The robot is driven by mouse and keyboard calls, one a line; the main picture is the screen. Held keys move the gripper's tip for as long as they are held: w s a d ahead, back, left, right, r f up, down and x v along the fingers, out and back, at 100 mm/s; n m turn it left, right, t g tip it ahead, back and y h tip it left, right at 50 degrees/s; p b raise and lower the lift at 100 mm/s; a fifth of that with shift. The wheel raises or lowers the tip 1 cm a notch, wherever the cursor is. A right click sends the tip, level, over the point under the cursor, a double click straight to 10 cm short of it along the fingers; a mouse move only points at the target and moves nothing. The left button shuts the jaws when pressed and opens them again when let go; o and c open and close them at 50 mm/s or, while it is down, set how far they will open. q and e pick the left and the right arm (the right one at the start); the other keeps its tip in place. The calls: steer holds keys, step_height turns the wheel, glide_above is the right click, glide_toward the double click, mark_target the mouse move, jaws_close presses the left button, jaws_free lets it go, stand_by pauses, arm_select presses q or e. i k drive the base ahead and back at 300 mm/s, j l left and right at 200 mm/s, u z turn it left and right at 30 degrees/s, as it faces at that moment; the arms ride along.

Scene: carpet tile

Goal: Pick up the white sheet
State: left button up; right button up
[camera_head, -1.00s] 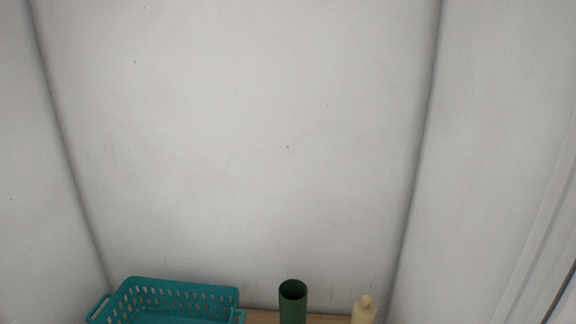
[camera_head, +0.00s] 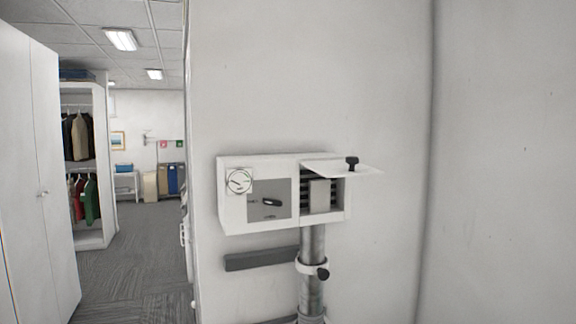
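No white sheet that I can make out is in the head view. Neither of my grippers is in view.
A white wall box (camera_head: 237,198) with a raised flap (camera_head: 335,168) is on the wall above a metal pipe (camera_head: 311,278). A dark grey bar (camera_head: 261,259) is beside the pipe. At left, a white cabinet (camera_head: 30,190) and clothes rack (camera_head: 88,232) border open carpet (camera_head: 135,265).

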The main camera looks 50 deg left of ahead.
mark_target(319, 190)
steer(key=u, duration=1.35)
